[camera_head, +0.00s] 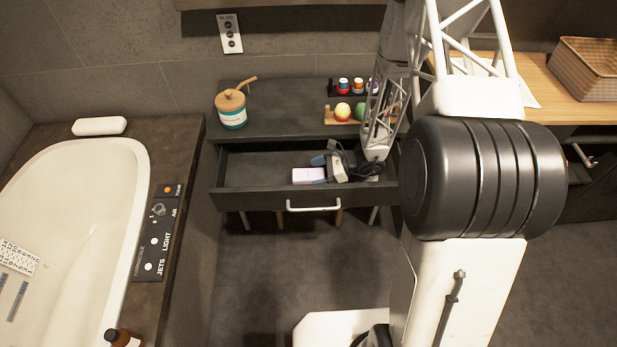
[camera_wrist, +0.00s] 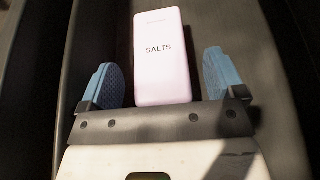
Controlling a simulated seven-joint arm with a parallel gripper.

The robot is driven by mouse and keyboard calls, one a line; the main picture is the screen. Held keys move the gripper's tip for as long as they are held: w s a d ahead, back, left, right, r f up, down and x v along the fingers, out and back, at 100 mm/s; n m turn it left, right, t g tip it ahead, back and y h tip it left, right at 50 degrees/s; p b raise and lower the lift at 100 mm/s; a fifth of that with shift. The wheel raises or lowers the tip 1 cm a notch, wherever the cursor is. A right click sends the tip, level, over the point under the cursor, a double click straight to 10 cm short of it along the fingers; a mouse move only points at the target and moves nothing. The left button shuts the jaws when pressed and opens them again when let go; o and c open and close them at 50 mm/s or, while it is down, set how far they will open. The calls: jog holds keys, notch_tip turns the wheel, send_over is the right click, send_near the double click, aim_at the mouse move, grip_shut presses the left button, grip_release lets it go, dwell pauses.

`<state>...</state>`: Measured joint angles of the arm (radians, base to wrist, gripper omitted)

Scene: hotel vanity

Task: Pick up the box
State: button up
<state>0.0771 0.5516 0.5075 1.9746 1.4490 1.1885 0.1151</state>
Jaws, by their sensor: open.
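The box (camera_head: 308,175) is pale pink and lies in the open drawer (camera_head: 262,170) of the dark vanity. In the wrist view the box (camera_wrist: 161,60) carries the word "SALTS" and lies between the two blue fingertips. My gripper (camera_wrist: 163,82) is open, with a gap visible on each side of the box. In the head view my gripper (camera_head: 319,170) is inside the drawer, beside the box. The box's near end lies close to the gripper's dark front edge; I cannot tell if they touch.
The drawer front with its white handle (camera_head: 313,207) stands nearest. On the vanity top are a teal and white jar (camera_head: 231,113) with a wooden lid, a rack with colored balls (camera_head: 343,112) and small bottles (camera_head: 343,86). A bathtub (camera_head: 80,210) is at left.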

jog(key=shift+x, duration=1.05)
jog(key=c, duration=1.1)
jog(key=shift+r, duration=0.2)
notch_tip(320, 180, up, 28)
jog(key=shift+f, duration=0.15)
dwell(0.3)
dwell(0.7)
